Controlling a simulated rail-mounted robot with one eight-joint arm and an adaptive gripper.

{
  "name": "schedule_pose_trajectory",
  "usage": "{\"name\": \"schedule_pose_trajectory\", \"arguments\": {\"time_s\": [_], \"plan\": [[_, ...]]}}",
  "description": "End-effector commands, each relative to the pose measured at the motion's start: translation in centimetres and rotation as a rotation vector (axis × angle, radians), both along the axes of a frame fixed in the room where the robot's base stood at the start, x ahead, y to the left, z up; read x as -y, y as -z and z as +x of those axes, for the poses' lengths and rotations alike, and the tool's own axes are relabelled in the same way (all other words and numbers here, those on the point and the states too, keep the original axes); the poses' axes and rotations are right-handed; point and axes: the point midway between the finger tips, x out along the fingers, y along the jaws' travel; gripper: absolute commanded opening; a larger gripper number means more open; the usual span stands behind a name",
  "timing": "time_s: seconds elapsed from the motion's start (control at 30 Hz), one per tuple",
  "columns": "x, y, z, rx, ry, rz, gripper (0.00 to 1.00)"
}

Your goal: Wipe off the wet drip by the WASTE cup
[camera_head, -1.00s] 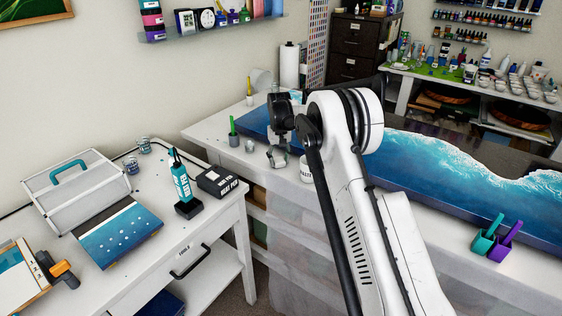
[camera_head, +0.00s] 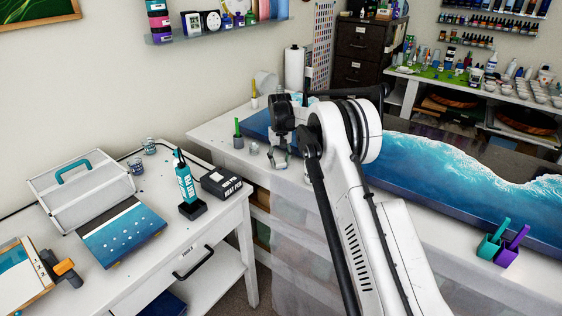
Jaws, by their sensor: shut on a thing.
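My gripper (camera_head: 278,159) hangs over the white bench, near its front edge and left of my white arm. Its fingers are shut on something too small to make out. A white cup (camera_head: 307,174) stands just right of the gripper, mostly hidden behind my arm; I cannot read any label on it. A small grey cup (camera_head: 254,149) stands just left of the gripper. I cannot make out the wet drip; the gripper and arm cover part of the bench there.
A long blue ocean-resin panel (camera_head: 430,180) lies along the bench behind my arm. A green-handled tool stands in a grey cup (camera_head: 238,142) farther left. Teal (camera_head: 489,247) and purple (camera_head: 508,255) cups stand at the right front. A paper roll (camera_head: 294,68) stands behind.

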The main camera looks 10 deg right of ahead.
Motion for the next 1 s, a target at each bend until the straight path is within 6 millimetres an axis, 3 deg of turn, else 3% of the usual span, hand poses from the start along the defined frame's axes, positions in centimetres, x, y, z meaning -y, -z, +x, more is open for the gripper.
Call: {"name": "schedule_pose_trajectory", "arguments": {"time_s": [0.5, 1.0], "plan": [[-0.1, 0.0, -0.1, 0.001, -0.002, 0.002, 0.15], [1.3, -0.3, -1.5, 0.0, -0.001, 0.001, 0.14]]}}
